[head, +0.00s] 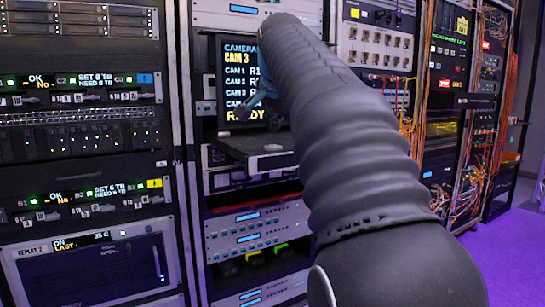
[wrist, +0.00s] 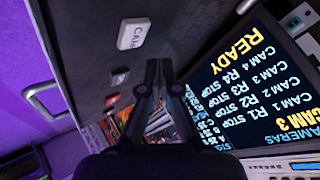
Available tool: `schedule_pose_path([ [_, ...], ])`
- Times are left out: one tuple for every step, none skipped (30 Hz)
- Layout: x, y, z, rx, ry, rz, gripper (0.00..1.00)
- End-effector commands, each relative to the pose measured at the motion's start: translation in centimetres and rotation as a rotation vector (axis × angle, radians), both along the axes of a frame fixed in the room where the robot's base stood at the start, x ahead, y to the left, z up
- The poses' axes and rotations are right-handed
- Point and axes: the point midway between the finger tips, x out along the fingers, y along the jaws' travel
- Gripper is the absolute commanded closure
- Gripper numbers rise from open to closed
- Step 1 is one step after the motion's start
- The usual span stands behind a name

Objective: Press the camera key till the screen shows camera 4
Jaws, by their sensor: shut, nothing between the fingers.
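The screen (head: 232,75) in the head view reads CAM 3 near its top and READY at its bottom; my arm covers its right part. The wrist view shows the same screen (wrist: 240,85) upside down, with CAM 3 and READY. A pale key (wrist: 133,33) with faint marks sits on the dark panel, beside a label starting "CA". My gripper (wrist: 157,63) is shut and empty. In the wrist view its tips appear to the right of and below the key, apart from it in the picture; the exact gap cannot be told. My arm mostly hides the gripper in the head view.
The dark shelf (head: 262,139) juts out below the screen. Rack units (head: 80,150) stand at the left, and racks with loose orange cables (head: 470,180) at the right. A metal handle (wrist: 45,100) shows in the wrist view. Purple floor (head: 500,260) is clear at the right.

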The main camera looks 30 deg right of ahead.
Motion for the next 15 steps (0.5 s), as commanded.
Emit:
schedule_pose_path([
  [-0.05, 0.01, -0.79, 0.0, 0.0, 0.0, 1.0],
  [-0.04, 0.02, -1.0, 0.0, 0.0, 0.0, 1.0],
  [-0.04, 0.01, -1.23, 0.0, 0.0, 0.0, 1.0],
  [-0.04, 0.01, -1.37, 0.0, 0.0, 0.0, 1.0],
  [-0.04, 0.01, -1.49, -0.001, 0.0, -0.001, 1.0],
  [-0.04, 0.0, -1.6, -0.001, -0.001, 0.0, 1.0],
  [-0.04, 0.01, -1.67, -0.001, -0.001, 0.0, 1.0],
  [-0.03, 0.0, -1.71, -0.001, -0.001, 0.0, 1.0],
  [-0.03, 0.0, -1.74, -0.001, -0.001, 0.0, 1.0],
  [-0.04, 0.0, -1.74, -0.001, -0.001, 0.0, 1.0],
  [-0.03, 0.0, -1.75, -0.001, -0.001, 0.0, 1.0],
  [-0.03, 0.0, -1.74, -0.001, -0.001, 0.0, 1.0],
  [-0.04, 0.0, -1.72, -0.001, -0.001, 0.0, 1.0],
  [-0.03, 0.0, -1.72, -0.001, -0.001, 0.0, 1.0],
  [-0.03, 0.0, -1.71, -0.001, -0.001, 0.0, 1.0],
])
